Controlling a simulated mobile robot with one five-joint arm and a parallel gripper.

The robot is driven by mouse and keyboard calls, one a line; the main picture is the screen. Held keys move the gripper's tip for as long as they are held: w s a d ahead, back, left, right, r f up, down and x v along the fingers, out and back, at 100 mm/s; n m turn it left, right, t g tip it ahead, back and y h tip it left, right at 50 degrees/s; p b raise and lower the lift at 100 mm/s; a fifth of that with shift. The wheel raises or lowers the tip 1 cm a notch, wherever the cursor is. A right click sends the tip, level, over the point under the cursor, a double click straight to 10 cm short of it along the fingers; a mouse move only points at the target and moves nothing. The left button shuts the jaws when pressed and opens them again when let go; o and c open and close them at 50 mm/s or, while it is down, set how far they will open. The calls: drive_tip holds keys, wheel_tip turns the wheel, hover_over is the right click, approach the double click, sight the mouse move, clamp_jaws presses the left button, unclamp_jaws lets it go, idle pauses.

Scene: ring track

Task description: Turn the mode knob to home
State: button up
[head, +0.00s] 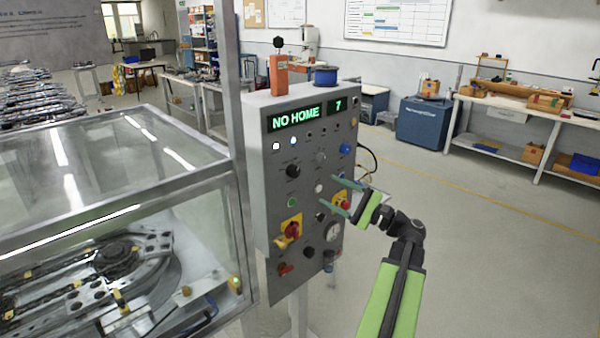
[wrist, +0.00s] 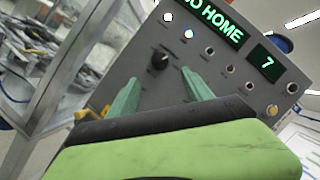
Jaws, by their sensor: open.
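The grey control panel (head: 262,215) has a lit green display (head: 297,116) reading "NO HOME" and a "7" beside it. A round black knob (head: 293,171) sits at the panel's upper left; its label is too small to read, and I take it as the mode knob. The same knob (wrist: 159,60) shows beyond my fingers in the wrist view. My gripper (head: 328,190) is open and empty, in front of the panel, right of and slightly below that knob. In the wrist view the fingertips (wrist: 162,78) point towards the panel, apart from the knob.
A red-and-yellow switch (head: 292,231), a red button (head: 341,200), a blue button (head: 345,149) and a gauge (head: 333,233) crowd the panel. A glazed enclosure (head: 120,150) with a metal post stands left.

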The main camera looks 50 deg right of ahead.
sight(297, 173)
drive_tip(key=p+x, duration=0.2)
drive_tip(key=x, duration=1)
drive_tip(key=shift+c, duration=0.5)
drive_tip(key=shift+s, duration=0.1)
clamp_jaws()
